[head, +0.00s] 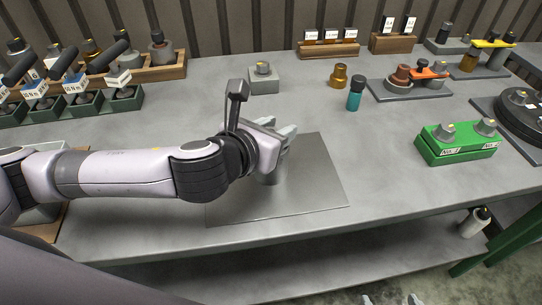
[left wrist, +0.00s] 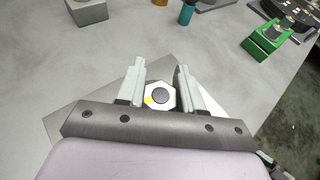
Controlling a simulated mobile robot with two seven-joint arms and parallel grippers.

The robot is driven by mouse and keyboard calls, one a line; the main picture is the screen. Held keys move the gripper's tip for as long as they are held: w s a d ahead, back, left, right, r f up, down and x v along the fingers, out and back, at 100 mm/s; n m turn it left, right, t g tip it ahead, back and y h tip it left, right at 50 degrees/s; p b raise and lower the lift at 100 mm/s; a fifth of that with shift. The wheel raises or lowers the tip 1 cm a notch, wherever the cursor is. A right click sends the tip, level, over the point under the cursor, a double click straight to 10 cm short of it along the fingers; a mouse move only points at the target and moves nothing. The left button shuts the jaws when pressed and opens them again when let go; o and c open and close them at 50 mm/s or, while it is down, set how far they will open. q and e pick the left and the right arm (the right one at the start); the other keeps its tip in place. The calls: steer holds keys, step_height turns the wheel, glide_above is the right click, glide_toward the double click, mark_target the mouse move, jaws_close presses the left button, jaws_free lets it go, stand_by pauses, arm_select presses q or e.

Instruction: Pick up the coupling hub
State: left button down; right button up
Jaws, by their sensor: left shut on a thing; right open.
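What looks like the coupling hub (left wrist: 159,97) is a pale six-sided part with a dark round centre and a small yellow mark. In the left wrist view it sits between the two fingers of my left gripper (left wrist: 160,68), which is shut on it.
The mat (head: 318,180) is otherwise bare. A grey block (head: 263,84) stands behind it, with a brass part (head: 339,76) and a teal bottle (head: 355,97) to the right. A green holder (head: 459,149) stands further right. Racks and tools line the back left.

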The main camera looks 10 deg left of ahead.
arm_select(q)
steer(key=shift+s+f, duration=0.15)
steer(key=shift+f, duration=0.1)
steer(key=shift+r, duration=0.1)
